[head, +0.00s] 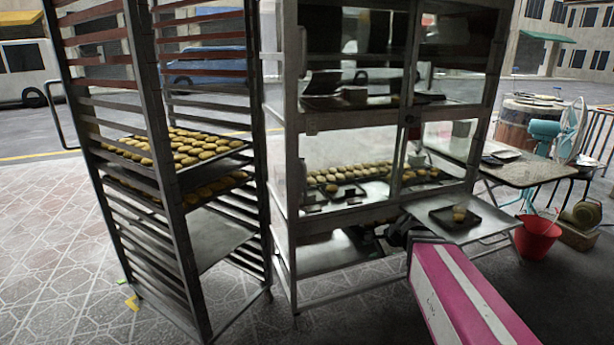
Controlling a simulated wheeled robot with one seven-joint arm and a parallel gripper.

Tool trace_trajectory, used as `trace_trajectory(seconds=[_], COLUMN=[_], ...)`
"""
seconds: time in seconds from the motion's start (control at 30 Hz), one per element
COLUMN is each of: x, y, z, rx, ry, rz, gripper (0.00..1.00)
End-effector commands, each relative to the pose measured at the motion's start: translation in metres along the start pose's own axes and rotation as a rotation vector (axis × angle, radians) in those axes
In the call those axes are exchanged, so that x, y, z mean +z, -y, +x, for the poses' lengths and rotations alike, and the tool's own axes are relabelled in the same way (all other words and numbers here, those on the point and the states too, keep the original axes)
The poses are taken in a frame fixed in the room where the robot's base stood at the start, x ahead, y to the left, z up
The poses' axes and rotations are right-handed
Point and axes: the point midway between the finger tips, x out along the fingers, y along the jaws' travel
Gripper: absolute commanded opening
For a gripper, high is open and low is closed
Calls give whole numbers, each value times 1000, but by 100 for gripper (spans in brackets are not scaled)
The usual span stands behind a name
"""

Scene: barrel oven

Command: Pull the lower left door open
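A metal display cabinet (291,150) with glazed panels stands in the middle of the head view. Its lower left section (345,205) lies below the middle rail. Rows of round pastries and dark trays show there. I cannot tell clearly from this view whether the door there is shut or ajar. My pink and white arm reaches in from the bottom right. My gripper (397,236) is dark and small, at the cabinet's lower front near the centre. Its fingers are too dark to tell open from shut, and contact with the cabinet is unclear.
A tall rack (165,200) with trays of pastries stands close at left. A flat metal shelf (480,232) sticks out at the cabinet's lower right, bearing a dark tray (440,217) with buns. A red bucket (537,238), a table (525,172) and a teal fan (545,131) stand at right.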

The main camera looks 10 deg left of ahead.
Motion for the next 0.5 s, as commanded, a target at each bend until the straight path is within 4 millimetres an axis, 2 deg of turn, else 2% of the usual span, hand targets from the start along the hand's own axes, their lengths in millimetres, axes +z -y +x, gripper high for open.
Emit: trace_trajectory(seconds=[0.03, 0.1, 0.3, 0.4, 0.5], x=[8, 22, 61, 77, 89], y=[28, 65, 163, 201, 228], z=[4, 4, -6, -16, -25], rx=[-74, -177, -405, -472, -507], ry=[37, 103, 364, 504, 621], rz=[89, 235, 658, 841, 980], gripper=[39, 39, 39, 39, 39])
